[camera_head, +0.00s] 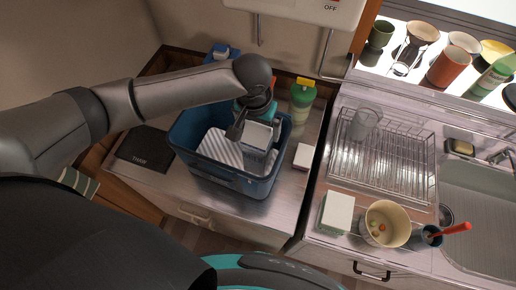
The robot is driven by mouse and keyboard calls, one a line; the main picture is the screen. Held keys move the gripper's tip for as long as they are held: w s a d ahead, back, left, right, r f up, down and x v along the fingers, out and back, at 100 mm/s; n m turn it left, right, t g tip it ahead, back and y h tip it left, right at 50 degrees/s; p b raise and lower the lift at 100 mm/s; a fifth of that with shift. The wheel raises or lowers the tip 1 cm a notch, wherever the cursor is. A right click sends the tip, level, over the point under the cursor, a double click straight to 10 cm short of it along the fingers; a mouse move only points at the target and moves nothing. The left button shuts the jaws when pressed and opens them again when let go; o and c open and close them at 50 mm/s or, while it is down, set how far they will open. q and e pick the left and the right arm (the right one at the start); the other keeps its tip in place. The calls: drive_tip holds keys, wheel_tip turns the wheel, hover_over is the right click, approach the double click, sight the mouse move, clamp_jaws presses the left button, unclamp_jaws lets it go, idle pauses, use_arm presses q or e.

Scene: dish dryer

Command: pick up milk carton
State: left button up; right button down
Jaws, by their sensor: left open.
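A white, box-shaped carton (259,134), which looks like the milk carton, stands inside the blue bin (262,187) on the left counter. Its lower part is hidden by the bin's contents and front wall. My left gripper (243,127) reaches down into the bin from above, with its fingers at the carton's left and upper side. It is open, and I cannot tell whether a finger touches the carton. My right gripper is not in view.
A white striped item (217,150) lies in the bin left of the carton. A dark flat pad (147,147) lies left. A wire dish rack (392,165), white box (338,212) and cream bowl (377,208) are right.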

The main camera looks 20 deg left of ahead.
use_arm(q)
drive_tip(key=f, duration=0.4)
drive_tip(key=shift+w+f, duration=0.15)
drive_tip(key=shift+w, duration=0.15)
drive_tip(key=shift+a, duration=0.1)
clamp_jaws()
drive_tip(key=shift+w, duration=0.2)
idle(0.4)
